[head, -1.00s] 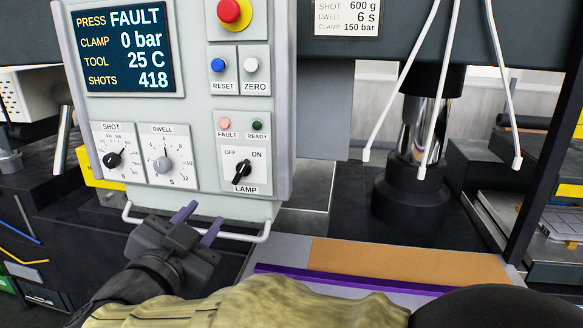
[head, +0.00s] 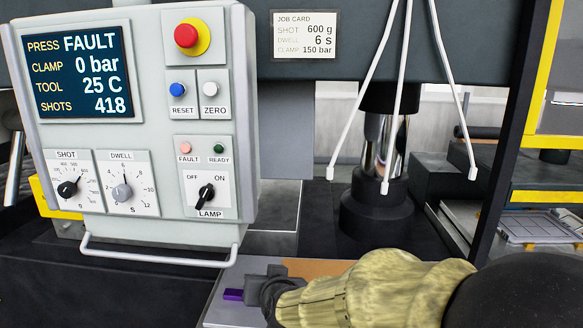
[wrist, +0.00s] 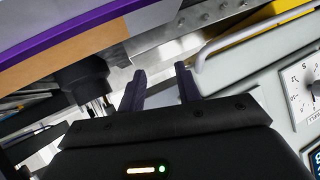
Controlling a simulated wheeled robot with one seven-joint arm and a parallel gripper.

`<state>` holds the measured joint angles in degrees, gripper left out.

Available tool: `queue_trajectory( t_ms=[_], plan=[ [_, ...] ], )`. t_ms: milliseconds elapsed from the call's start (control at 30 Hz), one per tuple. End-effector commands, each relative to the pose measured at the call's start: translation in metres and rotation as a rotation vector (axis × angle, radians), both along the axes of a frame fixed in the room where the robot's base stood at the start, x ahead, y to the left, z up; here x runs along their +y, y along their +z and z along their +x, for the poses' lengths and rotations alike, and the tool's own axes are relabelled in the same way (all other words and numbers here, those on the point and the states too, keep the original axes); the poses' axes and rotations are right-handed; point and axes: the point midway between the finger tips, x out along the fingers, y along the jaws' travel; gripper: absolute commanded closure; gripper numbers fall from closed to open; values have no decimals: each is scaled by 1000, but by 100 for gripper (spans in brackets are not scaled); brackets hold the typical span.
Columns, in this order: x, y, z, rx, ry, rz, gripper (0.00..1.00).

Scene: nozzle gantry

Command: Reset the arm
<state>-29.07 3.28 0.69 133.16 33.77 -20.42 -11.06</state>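My gripper (head: 233,294) is low in the head view, below the control panel (head: 248,150) and over the edge of a flat board. In the wrist view its two dark purple fingers (wrist: 160,78) stand apart with nothing between them. In the head view my forearm hides part of the board, and only a bit of purple finger shows. The panel's white handle bar (head: 160,256) is above and left of my gripper; it also shows at the upper right of the wrist view (wrist: 240,38).
The panel screen (head: 78,73) reads PRESS FAULT, CLAMP 0 bar, SHOTS 418. A red stop button (head: 187,37), a blue RESET button (head: 177,90) and knobs are on the panel. White nozzle rods (head: 403,90) hang right of it by a dark column (head: 375,215). The orange board (head: 315,268) lies below.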

Motion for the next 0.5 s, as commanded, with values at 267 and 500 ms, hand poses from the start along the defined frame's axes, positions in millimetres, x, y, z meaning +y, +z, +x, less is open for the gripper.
queue_trajectory(
  t_ms=[267,500],
  plan=[
    [-89,-71,-37,313,-3,-133,66],
    [-165,-120,-101,619,-40,-232,66]
  ],
)
